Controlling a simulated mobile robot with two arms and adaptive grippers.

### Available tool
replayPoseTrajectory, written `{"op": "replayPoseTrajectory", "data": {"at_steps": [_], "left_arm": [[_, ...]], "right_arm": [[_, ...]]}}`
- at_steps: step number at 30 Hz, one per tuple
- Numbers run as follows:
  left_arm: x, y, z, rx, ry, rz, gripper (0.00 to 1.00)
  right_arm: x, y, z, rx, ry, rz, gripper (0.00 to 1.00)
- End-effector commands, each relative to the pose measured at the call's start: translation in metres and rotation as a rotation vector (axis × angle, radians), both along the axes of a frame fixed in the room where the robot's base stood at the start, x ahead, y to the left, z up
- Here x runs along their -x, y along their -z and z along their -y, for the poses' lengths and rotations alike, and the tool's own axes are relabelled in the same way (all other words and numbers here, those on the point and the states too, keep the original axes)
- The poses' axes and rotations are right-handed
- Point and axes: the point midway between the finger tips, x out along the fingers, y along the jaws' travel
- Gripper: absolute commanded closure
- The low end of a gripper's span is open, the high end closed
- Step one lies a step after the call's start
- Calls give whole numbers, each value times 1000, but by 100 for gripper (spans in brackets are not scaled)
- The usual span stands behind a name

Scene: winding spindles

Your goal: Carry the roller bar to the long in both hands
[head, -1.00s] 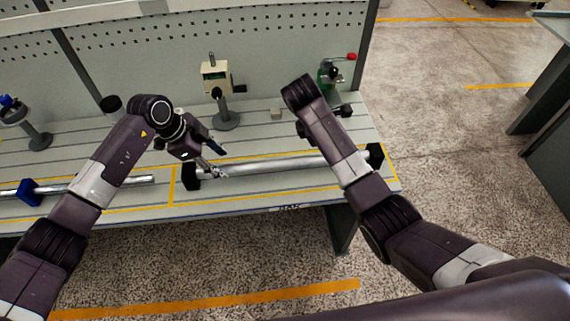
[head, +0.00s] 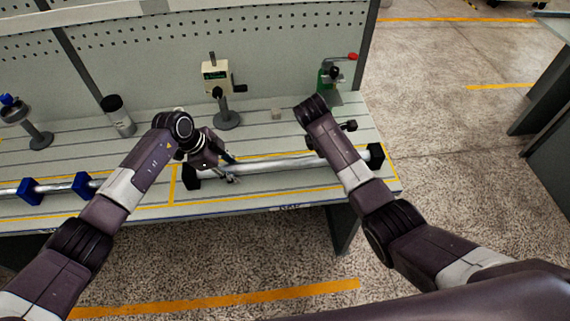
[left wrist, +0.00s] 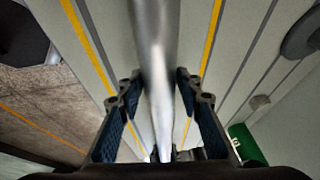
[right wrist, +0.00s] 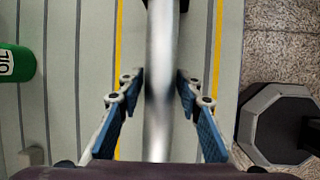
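The roller bar (head: 272,165) is a smooth silver rod at the right of the bench, with a black block (head: 192,177) near its left end and another (head: 376,153) at its right end. My left gripper (head: 231,172) is at the left part of the bar. In the left wrist view the open fingers (left wrist: 156,80) stand either side of the bar (left wrist: 157,50), with gaps. In the right wrist view my right gripper's open fingers (right wrist: 160,78) also straddle the bar (right wrist: 160,45) without closing on it. The right fingers are hidden behind my arm in the head view.
A second silver bar (head: 55,187) rests in blue blocks (head: 82,184) at the left. Behind stand a dark-lidded canister (head: 119,116), a cream cranked device (head: 216,76) on a stand, a green device (head: 328,80) and a small block (head: 277,113). A perforated panel backs the bench.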

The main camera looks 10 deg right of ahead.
Motion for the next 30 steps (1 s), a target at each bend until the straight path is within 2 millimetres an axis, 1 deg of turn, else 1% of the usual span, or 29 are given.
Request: {"op": "replayPoseTrajectory", "data": {"at_steps": [1, 8, 21, 22, 30], "left_arm": [[0, 0, 0, 0, 0, 0, 75], [0, 0, 0, 0, 0, 0, 100], [-1, -1, 0, 0, 0, 1, 100], [-2, -4, 1, 4, -1, 6, 100], [-2, -8, 1, 4, -1, 6, 100]], "right_arm": [[0, 0, 0, 0, 0, 0, 75], [0, 0, 0, 0, 0, 0, 100], [0, 0, 0, 0, 0, 0, 100], [-2, -3, 0, 1, 0, 5, 100], [-2, -7, 0, 1, 0, 4, 100]]}}
